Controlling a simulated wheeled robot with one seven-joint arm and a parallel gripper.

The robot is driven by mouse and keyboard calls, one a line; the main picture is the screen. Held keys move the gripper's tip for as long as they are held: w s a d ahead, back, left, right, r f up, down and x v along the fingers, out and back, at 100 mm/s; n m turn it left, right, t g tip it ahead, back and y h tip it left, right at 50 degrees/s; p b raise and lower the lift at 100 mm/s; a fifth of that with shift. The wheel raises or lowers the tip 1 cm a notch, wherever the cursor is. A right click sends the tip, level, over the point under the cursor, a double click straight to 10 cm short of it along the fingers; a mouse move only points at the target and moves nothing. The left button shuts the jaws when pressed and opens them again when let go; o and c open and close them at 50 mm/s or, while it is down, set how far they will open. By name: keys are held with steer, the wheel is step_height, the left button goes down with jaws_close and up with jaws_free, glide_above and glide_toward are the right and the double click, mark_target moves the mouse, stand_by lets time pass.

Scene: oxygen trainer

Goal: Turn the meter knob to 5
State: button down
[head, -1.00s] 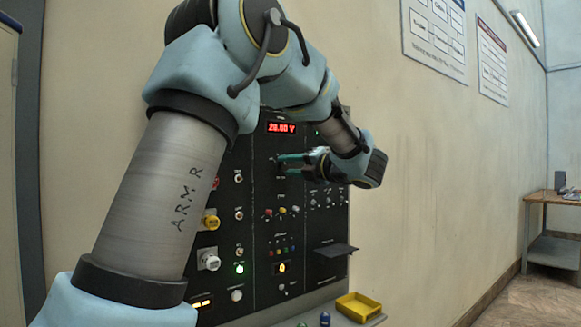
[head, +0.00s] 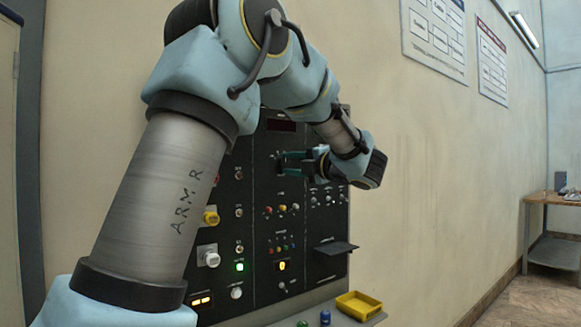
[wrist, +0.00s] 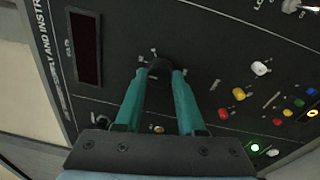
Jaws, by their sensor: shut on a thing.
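The meter knob (wrist: 159,66) is small, round and black, on the dark panel below a display in the head view. In the wrist view small marks surround it, too small to read. My gripper (wrist: 160,75) has two teal fingers, shut on the knob from both sides; its fingertips also show at the panel in the head view (head: 282,163). The knob's pointer and setting cannot be made out. The meter display (head: 281,126) is dark with no digits lit; it is also blank in the wrist view (wrist: 85,48).
The panel (head: 262,215) carries coloured buttons, toggles and lit lamps close to the fingers. A black shelf (head: 336,247) juts out at lower right. A yellow tray (head: 358,305) sits on the ledge below.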

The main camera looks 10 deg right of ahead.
steer(key=m+p, duration=0.1)
steer(key=m, duration=0.5)
steer(key=shift+m+t, duration=0.3)
steer(key=shift+m, duration=0.1)
steer(key=m+p, duration=0.2)
steer(key=m, duration=0.3)
steer(key=shift+f+h, duration=0.1)
steer(key=shift+h, duration=0.3)
steer(key=shift+a+f+m, duration=0.1)
steer(key=shift+m, duration=0.3)
steer(key=c, duration=0.5)
jaws_free()
steer(key=shift+s, duration=0.15)
steer(key=b+v, duration=0.3)
steer(key=v, duration=0.7)
steer(key=shift+s+f, duration=0.2)
steer(key=shift+s, duration=0.1)
